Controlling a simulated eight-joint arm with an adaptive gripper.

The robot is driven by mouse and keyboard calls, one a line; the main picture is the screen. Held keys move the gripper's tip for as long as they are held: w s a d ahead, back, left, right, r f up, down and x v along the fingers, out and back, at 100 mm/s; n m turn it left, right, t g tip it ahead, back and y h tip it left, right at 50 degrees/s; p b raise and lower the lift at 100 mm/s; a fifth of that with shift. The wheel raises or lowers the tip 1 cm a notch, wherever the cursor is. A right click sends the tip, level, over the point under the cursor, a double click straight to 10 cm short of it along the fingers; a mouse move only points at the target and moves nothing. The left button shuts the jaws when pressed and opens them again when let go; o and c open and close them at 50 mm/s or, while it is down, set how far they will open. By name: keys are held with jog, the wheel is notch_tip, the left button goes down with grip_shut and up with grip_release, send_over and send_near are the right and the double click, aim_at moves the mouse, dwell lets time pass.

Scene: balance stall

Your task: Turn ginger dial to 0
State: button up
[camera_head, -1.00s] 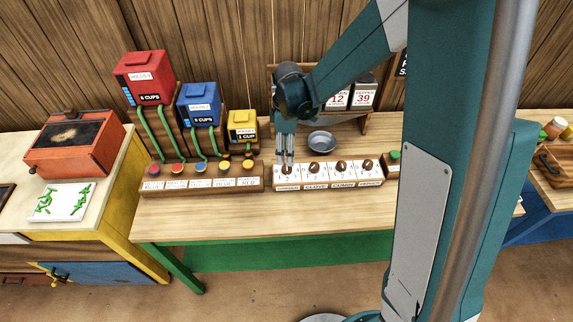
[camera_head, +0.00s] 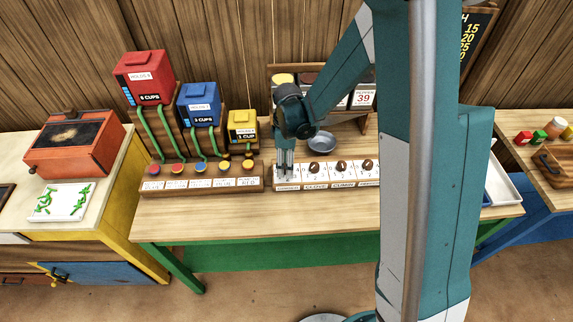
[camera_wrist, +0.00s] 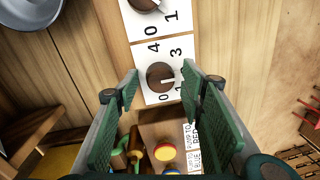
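The ginger dial is a round brown knob (camera_wrist: 160,77) with a white pointer line on a white number plate in the wrist view. The pointer points to the right, roughly between the 1 and the 3; the 0 is below the knob. My gripper (camera_wrist: 161,84) is open, with one green-padded finger on each side of the knob and a gap to each. How deep the fingertips reach around it I cannot tell. In the head view my gripper (camera_head: 285,172) is over the leftmost dial of the spice board (camera_head: 326,187) and hides that knob.
More dials stand right of it, the nearest being a second knob (camera_head: 314,167). A pump button board (camera_head: 203,178) is close on the left. A grey bowl (camera_head: 321,142) sits behind. The table front (camera_head: 270,220) is clear.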

jog(key=c, duration=0.9)
jog(key=shift+m+b, duration=0.4)
jog(key=m+b, duration=0.1)
jog(key=m, duration=0.1)
jog(key=shift+f+m+b, duration=0.1)
jog(key=shift+m+b, duration=0.2)
jog(key=shift+b, duration=0.1)
jog(key=m+b, duration=0.2)
jog(key=m, duration=0.2)
jog(key=shift+d+y+b, duration=0.1)
jog(key=shift+y+b, duration=0.2)
jog(key=m+b, duration=0.2)
jog(key=m, duration=0.3)
jog(key=shift+m+t, duration=0.4)
jog(key=m+b, duration=0.1)
jog(key=m, duration=0.3)
jog(key=shift+d+m, duration=0.1)
jog(key=shift+m, duration=0.3)
